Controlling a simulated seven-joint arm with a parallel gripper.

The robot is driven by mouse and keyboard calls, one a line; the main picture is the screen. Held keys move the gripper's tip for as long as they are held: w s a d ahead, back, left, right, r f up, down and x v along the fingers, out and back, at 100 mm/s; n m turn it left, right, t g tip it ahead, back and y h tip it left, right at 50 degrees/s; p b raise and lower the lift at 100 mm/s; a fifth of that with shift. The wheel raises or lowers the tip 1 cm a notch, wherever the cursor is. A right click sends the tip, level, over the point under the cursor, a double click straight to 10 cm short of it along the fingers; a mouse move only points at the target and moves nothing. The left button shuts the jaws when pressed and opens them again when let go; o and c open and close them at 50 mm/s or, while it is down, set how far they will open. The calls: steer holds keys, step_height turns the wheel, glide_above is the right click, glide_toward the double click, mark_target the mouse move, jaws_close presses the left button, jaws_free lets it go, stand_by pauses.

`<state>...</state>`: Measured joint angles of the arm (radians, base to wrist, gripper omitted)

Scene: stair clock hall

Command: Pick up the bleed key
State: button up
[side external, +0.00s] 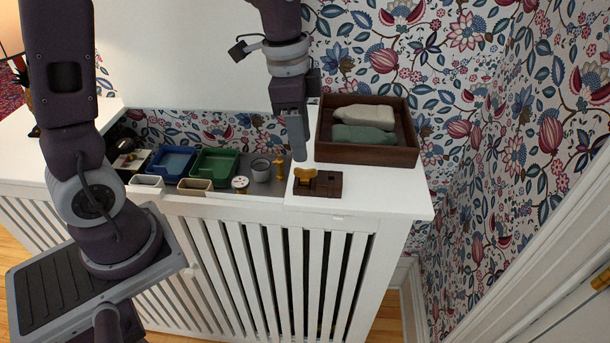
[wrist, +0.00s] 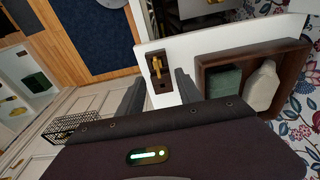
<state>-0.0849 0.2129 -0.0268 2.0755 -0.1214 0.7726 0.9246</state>
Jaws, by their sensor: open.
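The bleed key, as I take it, is a small brass piece (side external: 306,175) on a dark wooden block (side external: 328,185) near the front edge of the white cabinet top. In the wrist view the brass key (wrist: 157,66) lies along the block (wrist: 163,86), ahead of my fingers and between their lines. My gripper (side external: 299,155) is open and empty, pointing down, behind and above the block in the side view. Its two dark fingers (wrist: 158,82) also show in the wrist view. I see no contact with the key.
To the left are a green tray (side external: 214,166), a blue tray (side external: 172,162), a grey cup (side external: 261,171) and a brass figure-like piece (side external: 280,166). The white top's front right is clear.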

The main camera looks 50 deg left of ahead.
mark_target(305, 168)
steer(key=f, duration=0.4)
steer(key=d+f, duration=0.1)
steer(key=f, duration=0.2)
steer(key=shift+w, duration=0.15)
steer(key=shift+r, duration=0.1)
jaws_close()
